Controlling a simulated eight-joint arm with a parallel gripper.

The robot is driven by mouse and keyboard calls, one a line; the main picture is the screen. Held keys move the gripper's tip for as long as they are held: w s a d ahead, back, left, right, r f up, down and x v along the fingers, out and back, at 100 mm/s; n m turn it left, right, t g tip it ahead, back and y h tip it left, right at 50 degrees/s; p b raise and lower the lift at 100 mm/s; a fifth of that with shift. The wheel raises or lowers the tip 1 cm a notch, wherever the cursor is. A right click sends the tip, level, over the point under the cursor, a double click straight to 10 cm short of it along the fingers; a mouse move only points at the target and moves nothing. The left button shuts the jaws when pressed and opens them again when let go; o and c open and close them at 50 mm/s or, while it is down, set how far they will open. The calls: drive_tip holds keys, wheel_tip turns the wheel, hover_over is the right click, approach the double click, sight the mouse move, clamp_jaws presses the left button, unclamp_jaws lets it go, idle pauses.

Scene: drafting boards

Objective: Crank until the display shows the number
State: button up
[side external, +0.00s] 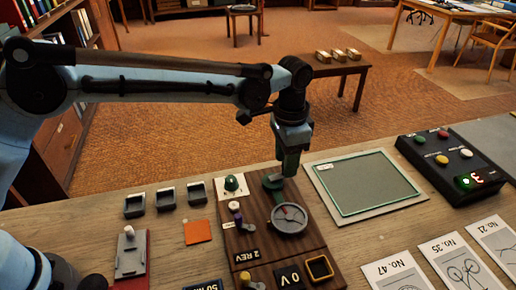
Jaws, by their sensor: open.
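Numbered cards (397,272) lie front right. Small black trays (165,198) and an orange square (197,231) lie left.

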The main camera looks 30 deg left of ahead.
drive_tip(key=shift+r, duration=2.6)
drive_tip(key=shift+a, duration=0.1)
drive_tip(key=shift+a+r, duration=0.25)
drive_tip(key=s+a+r+n+t+h, duration=0.1)
drive_tip(key=s+a+r+n+t, duration=0.15)
drive_tip(key=a, duration=0.45)
drive_tip(key=s+a+r+n+t, duration=0.1)
drive_tip(key=s+a+r+n, duration=0.1)
drive_tip(key=s+a+r, duration=0.3)
drive_tip(key=s+a+f+n+t, duration=0.3)
drive_tip(key=s+a+f+n, duration=0.1)
drive_tip(key=s+a, duration=0.6)
drive_tip(key=shift+a+f+y, duration=0.4)
drive_tip(key=shift+a+f, duration=0.4)
drive_tip(key=shift+a, duration=0.25)
